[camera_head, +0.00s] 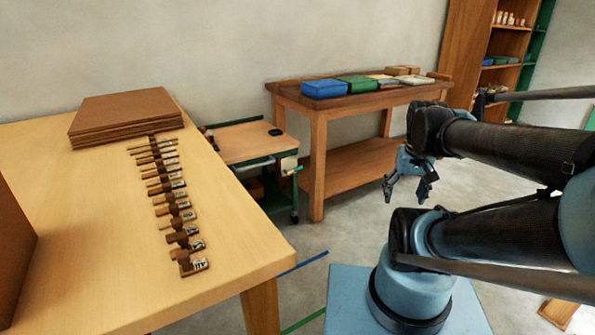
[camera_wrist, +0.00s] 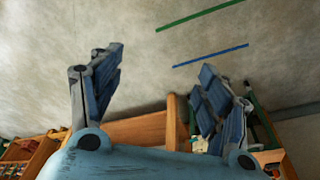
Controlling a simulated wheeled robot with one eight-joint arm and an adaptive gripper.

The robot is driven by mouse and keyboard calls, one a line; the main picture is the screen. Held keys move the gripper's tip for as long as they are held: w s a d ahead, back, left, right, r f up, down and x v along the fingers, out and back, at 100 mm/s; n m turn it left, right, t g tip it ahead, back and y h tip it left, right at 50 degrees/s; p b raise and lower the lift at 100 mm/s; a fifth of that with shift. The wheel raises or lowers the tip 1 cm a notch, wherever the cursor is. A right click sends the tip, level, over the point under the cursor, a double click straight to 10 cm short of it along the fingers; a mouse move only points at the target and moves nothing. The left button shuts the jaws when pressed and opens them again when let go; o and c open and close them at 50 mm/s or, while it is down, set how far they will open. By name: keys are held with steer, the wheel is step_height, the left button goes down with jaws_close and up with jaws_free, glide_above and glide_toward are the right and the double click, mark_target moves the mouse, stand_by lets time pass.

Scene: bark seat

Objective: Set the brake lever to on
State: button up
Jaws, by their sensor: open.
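A small cart (camera_head: 243,143) with a wooden top and green frame stands between the table and the workbench. A short green lever (camera_head: 295,170) sticks out at its right front corner, beside a pale plate (camera_head: 289,163). I take this for the brake lever; its setting is too small to read. My gripper (camera_head: 406,187) is open and empty, pointing down in front of the workbench, well to the right of the lever and apart from it. In the wrist view my gripper (camera_wrist: 161,62) shows two spread blue fingers with only floor between their tips. I cannot clearly make out the lever there.
A table (camera_head: 90,240) at the left holds stacked boards (camera_head: 125,115) and a row of small wooden pieces. A workbench (camera_head: 330,103) with blue and green boxes stands behind my gripper. Shelves (camera_head: 510,45) stand at the back right. The floor (camera_head: 330,230) before the cart looks mostly clear.

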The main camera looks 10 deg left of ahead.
steer(key=w+a+r+n, duration=0.1)
steer(key=w+a+r, duration=0.1)
steer(key=w+r, duration=0.5)
steer(key=n+t+y, duration=0.1)
steer(key=n+t, duration=0.1)
steer(key=n, duration=0.5)
glide_above(298, 168)
steer(key=s+d, duration=0.2)
steer(key=s, duration=0.5)
step_height(298, 168, down, 22)
steer(key=x, duration=1.8)
steer(key=shift+w+a+r, duration=0.15)
steer(key=shift+w+a, duration=0.05)
steer(key=shift+w, duration=0.05)
steer(key=shift+c, duration=0.2)
